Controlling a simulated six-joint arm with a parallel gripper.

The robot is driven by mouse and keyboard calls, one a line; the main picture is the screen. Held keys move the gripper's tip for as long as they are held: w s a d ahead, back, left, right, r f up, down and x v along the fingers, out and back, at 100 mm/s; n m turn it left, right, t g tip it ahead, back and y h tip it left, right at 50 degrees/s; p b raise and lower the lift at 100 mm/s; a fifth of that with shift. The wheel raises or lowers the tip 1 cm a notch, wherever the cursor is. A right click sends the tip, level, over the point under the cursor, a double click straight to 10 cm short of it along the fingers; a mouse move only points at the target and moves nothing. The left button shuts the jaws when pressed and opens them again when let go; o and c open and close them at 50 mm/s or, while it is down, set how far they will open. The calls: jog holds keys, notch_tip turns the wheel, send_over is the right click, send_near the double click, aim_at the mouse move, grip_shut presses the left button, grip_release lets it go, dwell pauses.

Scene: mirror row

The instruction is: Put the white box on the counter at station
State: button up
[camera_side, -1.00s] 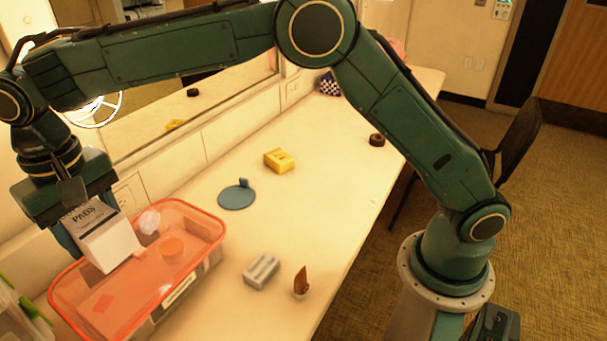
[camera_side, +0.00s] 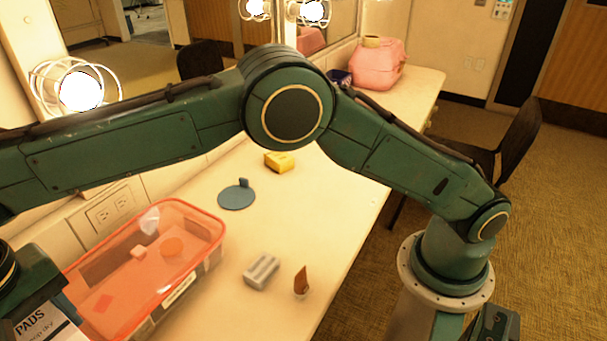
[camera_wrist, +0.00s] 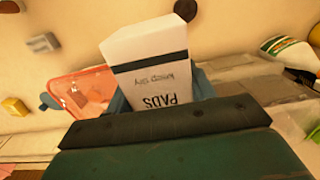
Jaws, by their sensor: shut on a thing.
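The white box (camera_side: 46,322), printed "PADS", is in my gripper at the lower left edge of the side view, where the frame cuts it off. In the wrist view the white box (camera_wrist: 150,72) shows most of its printed face, and my gripper (camera_wrist: 160,98) has blue fingers around its near end. My gripper is shut on the box and holds it up above the counter (camera_side: 330,215). No mark for a station can be made out on the counter.
An orange-rimmed clear bin (camera_side: 205,262) with small items stands near the box. A blue disc (camera_side: 236,198), yellow block (camera_side: 279,162), grey block (camera_side: 262,271) and brown pointed piece (camera_side: 301,280) are on the counter. A pink case (camera_side: 378,65) is at the far end.

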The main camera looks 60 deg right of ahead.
jog(key=shift+f, duration=0.85)
jog(key=shift+f, duration=0.1)
notch_tip(320, 180, down, 20)
jog(key=shift+r, duration=0.15)
dwell(0.4)
jog(key=o, duration=1)
notch_tip(320, 180, up, 12)
jog(key=shift+r, duration=0.1)
dwell(0.4)
